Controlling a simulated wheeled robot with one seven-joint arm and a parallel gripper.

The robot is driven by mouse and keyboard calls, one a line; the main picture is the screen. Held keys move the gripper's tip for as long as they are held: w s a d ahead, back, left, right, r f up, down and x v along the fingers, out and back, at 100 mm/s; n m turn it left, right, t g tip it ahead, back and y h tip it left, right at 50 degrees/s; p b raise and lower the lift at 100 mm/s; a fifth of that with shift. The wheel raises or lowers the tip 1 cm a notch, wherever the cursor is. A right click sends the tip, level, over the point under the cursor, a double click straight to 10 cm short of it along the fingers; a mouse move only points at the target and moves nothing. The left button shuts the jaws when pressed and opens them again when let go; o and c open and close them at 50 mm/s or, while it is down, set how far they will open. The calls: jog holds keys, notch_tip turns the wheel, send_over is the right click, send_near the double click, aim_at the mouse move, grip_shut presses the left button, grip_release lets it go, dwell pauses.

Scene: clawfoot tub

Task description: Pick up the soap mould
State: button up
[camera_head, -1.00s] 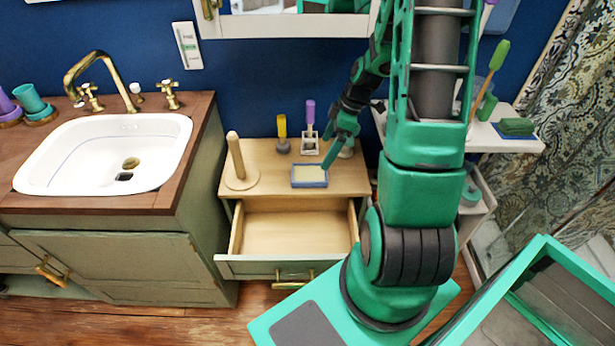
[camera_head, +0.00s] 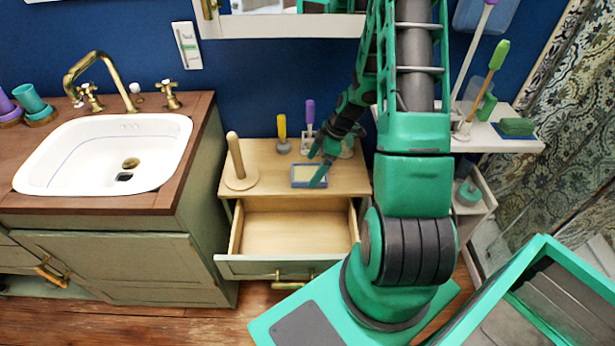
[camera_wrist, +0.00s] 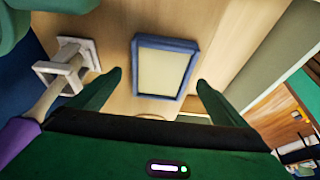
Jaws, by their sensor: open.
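The soap mould is a shallow blue-rimmed tray with a pale cream filling. In the head view the soap mould (camera_head: 303,178) lies on the wooden top of the small cabinet, behind the open drawer. My gripper (camera_head: 315,168) is over its right part, and a finger hides some of the rim. In the wrist view the mould (camera_wrist: 163,70) shows nearly whole, beyond and between the two green fingertips. My gripper (camera_wrist: 158,82) is open, with nothing between its fingers. I cannot tell how high the fingertips are above the cabinet top.
A wooden peg stand (camera_head: 237,165) stands left of the mould. A yellow-handled tool (camera_head: 283,135) and a purple-handled brush in a white holder (camera_wrist: 62,70) stand behind it. The open drawer (camera_head: 290,230) is empty. A white shelf (camera_head: 490,138) is at the right.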

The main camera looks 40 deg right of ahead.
aim_at(309, 175)
jog(key=shift+x, duration=1.2)
jog(key=c, duration=1.4)
jog(key=shift+o, duration=0.2)
jog(key=shift+r, duration=0.1)
